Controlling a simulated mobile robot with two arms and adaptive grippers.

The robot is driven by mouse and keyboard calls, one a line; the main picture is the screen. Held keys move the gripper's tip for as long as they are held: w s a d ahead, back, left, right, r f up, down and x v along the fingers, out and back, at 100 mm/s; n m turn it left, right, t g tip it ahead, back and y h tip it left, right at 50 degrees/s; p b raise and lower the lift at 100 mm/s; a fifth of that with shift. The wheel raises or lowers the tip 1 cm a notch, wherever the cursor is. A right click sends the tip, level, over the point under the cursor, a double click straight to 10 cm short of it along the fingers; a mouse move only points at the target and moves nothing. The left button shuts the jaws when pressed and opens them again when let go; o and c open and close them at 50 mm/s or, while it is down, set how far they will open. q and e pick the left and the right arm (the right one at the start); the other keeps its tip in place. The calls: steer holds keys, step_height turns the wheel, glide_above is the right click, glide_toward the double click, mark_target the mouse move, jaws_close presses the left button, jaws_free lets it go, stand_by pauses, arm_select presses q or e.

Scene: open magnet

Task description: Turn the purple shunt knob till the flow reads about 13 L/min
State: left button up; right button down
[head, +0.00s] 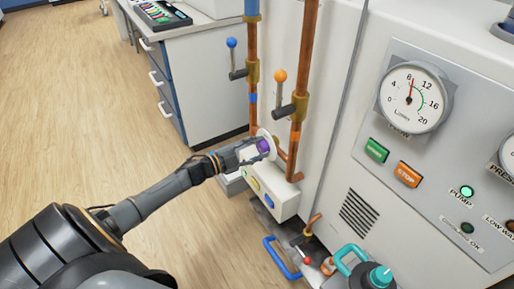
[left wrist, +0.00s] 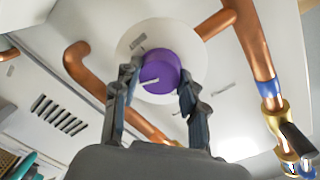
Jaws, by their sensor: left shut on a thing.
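The purple shunt knob (head: 263,146) sits on a round white dial plate (left wrist: 129,50) in front of the copper pipes. My left gripper (head: 257,148) is shut on the knob. In the left wrist view, its two fingers (left wrist: 157,86) lie on either side of the purple knob (left wrist: 160,70). The knob's white pointer line aims to the left in that view. The round flow gauge (head: 423,114), marked L/min, has a red needle pointing nearly straight up, a little past 8. My right gripper is not in view.
Two copper pipes carry a blue-knobbed lever (head: 232,44) and an orange-knobbed lever (head: 280,77) above the knob. START (head: 376,151) and STOP (head: 408,174) buttons sit under the gauge. The pump lamp (head: 467,191) glows green.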

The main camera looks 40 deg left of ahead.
arm_select(q)
steer(key=shift+m, duration=1.2)
steer(key=shift+d+m, duration=0.1)
steer(key=shift+m, duration=1)
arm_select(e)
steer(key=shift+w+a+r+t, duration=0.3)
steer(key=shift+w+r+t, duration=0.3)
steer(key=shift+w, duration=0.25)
arm_select(q)
steer(key=o, duration=1.1)
steer(key=shift+o, duration=0.2)
steer(key=shift+s, duration=0.15)
steer(key=v, duration=1.1)
steer(key=shift+s, duration=0.4)
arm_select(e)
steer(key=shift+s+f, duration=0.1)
